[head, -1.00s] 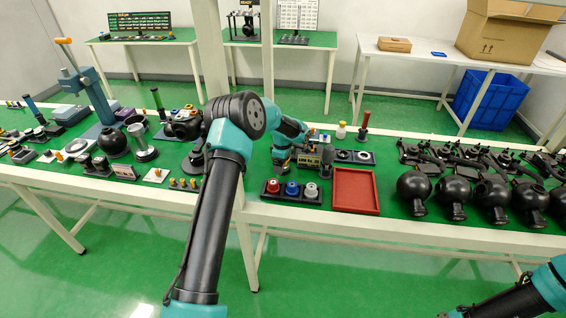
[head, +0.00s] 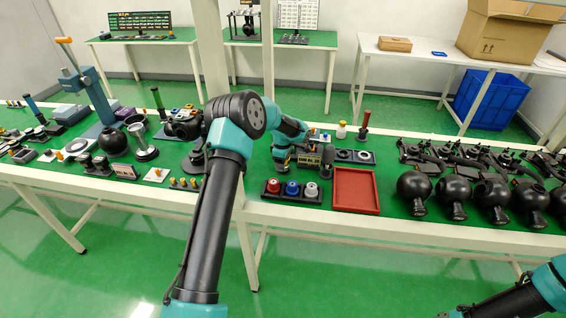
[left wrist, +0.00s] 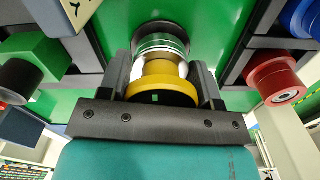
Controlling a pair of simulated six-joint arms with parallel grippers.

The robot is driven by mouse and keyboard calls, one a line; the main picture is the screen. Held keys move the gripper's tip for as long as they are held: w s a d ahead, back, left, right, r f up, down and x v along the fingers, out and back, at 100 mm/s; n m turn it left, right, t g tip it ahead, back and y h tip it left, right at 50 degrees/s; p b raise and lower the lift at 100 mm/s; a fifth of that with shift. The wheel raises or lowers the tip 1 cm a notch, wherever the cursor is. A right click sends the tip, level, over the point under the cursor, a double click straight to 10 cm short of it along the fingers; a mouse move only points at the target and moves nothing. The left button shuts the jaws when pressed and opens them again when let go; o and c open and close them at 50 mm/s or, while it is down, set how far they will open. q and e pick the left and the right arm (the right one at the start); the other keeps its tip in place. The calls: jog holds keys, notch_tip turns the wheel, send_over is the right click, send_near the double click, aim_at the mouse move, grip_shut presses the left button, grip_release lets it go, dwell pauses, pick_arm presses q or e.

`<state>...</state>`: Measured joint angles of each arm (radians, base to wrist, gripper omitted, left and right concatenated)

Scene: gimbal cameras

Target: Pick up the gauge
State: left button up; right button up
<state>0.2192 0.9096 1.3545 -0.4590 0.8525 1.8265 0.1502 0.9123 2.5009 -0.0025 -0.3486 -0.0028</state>
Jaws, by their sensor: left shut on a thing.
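The gauge (left wrist: 162,68) shows in the left wrist view as a round piece with a yellow collar, a shiny silver body and a dark far end. My left gripper (left wrist: 163,80) is shut on it, with one dark finger on either side of the yellow and silver part. In the head view my left gripper (head: 312,150) is low over the bench behind the red tray, and the gauge is too small and covered to make out there. My right gripper is not in view; only part of my right arm shows at the lower right.
The red tray (head: 357,191) is empty. A dark holder (head: 292,199) with red, blue and white pieces stands to its left. Black round housings (head: 452,198) stand to the right. A red-handled tool (head: 364,124) stands behind the gripper.

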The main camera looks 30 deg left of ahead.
pick_arm(q)
notch_tip(320, 180, up, 10)
dwell(0.5)
jog(key=shift+d, duration=0.1)
dwell(0.4)
